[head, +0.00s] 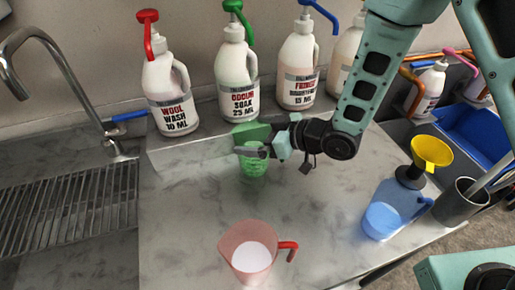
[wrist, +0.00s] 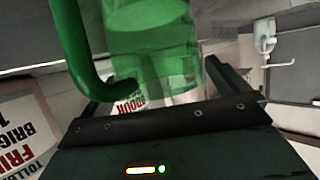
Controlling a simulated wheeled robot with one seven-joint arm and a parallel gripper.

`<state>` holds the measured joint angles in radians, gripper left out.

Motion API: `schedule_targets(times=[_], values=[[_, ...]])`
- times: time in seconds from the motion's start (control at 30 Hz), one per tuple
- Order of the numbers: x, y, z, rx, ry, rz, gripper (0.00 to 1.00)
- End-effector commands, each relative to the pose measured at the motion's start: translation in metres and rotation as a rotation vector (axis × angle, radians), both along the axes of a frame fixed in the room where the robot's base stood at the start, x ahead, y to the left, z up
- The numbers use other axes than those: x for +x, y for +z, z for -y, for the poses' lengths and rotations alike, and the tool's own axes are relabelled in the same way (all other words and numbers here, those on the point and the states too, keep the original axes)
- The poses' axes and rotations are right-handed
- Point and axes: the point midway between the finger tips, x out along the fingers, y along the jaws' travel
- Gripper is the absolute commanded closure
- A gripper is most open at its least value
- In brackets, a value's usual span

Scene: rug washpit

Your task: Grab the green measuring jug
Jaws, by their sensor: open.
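The green measuring jug (head: 253,168) is translucent and stands on the grey worktop in front of the soap bottles. My gripper (head: 248,147) is at the jug's upper part, with a finger crossing in front of it in the head view. The wrist view shows the jug (wrist: 155,48) close up, with its solid green handle (wrist: 75,45) at the left. My gripper (wrist: 165,95) is open there, and the jug appears to lie between its fingers. Whether a finger touches the jug cannot be told.
A red jug (head: 250,254) with white contents stands at the front. A blue jug (head: 383,212) and a yellow funnel (head: 431,152) are at the right. Large pump bottles (head: 236,85) line the back. A tap (head: 95,110) and drain grid (head: 65,210) are left.

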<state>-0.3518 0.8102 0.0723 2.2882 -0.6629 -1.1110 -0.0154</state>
Motion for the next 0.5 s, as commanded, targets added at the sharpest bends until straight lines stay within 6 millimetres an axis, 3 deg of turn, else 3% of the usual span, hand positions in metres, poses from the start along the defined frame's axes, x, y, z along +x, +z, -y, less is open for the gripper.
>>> schedule_targets(times=[0.2,0.4,0.5], values=[[0.0003,-0.0010,-0.0004,-0.001,0.000,0.000,0.00],[0.0003,-0.0008,-0.0002,0.000,-0.001,0.000,0.56],[0.0006,0.0001,-0.0005,0.002,-0.001,0.001,0.76]])
